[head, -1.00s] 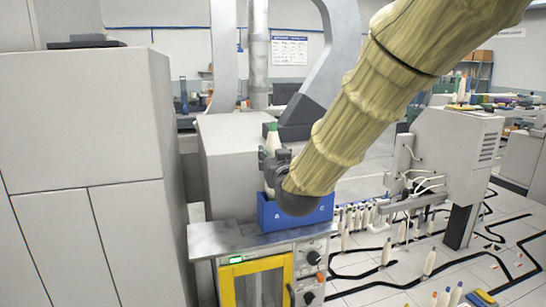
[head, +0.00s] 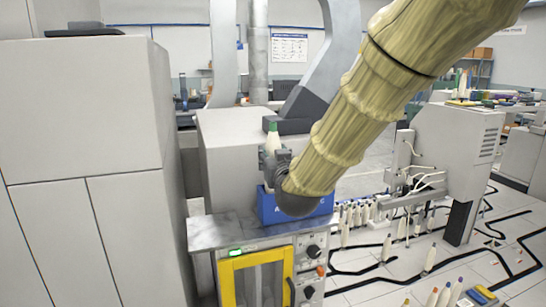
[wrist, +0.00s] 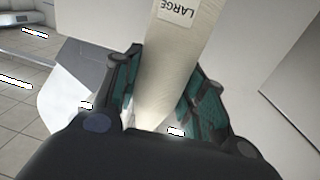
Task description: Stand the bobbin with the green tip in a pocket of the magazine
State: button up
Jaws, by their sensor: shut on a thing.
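The bobbin is cream with a green tip (head: 272,135) and stands about upright in the head view. My gripper (head: 275,165) is shut on it, with the tip pointing up. In the wrist view the bobbin (wrist: 172,75) carries a white "LARGE" label, and the gripper's teal-padded fingers (wrist: 165,100) press on both sides of it. A blue box (head: 265,212), which looks like the magazine, stands on the metal top, just below and behind my gripper. Its pockets and the bobbin's lower end are hidden by my gripper and arm.
The metal top (head: 215,235) sits on a machine with a yellow-framed door (head: 228,285). A tall grey cabinet (head: 85,130) stands close on the left. Several other bobbins (head: 430,258) stand on the floor at the right, by a grey machine (head: 455,140).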

jog(key=shift+f+b, duration=1.95)
jog(key=shift+f, duration=0.8)
jog(key=o, duration=1.1)
jog(key=shift+o, duration=0.2)
jog(key=shift+s, duration=0.1)
